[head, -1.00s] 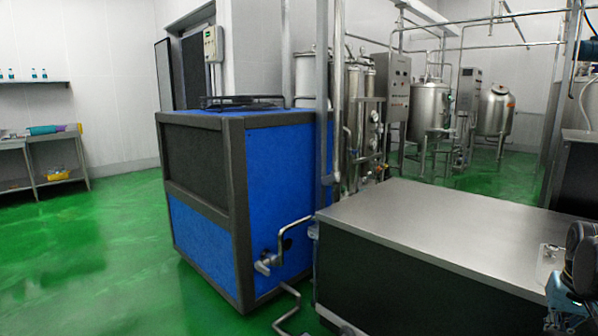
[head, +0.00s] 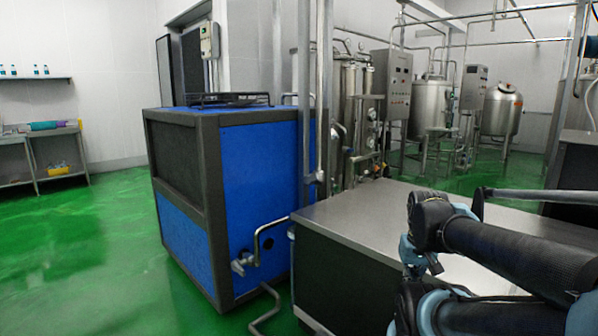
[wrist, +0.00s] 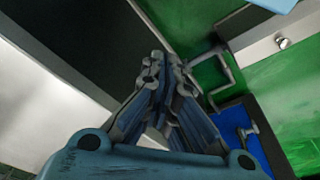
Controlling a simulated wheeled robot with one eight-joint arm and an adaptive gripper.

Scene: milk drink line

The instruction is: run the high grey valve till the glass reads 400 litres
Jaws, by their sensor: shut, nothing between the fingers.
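My gripper (wrist: 157,68) shows in the wrist view, its fingers together and empty. It points over the floor beside a dark-sided block and touches nothing that I can see. I cannot pick out a high grey valve or a litre glass for certain in either view. A small valve-like fitting (head: 243,262) sits low on the pipe at the blue cabinet (head: 255,195) in the head view, apart from my arm. Steel tanks with gauges and pipes stand behind, too small to read. My arm covers the right part of the head view, and the gripper is not discernible there.
A steel-topped dark counter (head: 345,215) stands right of the blue cabinet, below my arm. A bent pipe (head: 268,308) runs low between them. Steel tanks (head: 430,107) and a control panel (head: 393,78) stand at the back. Green floor (head: 75,240) is clear at left.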

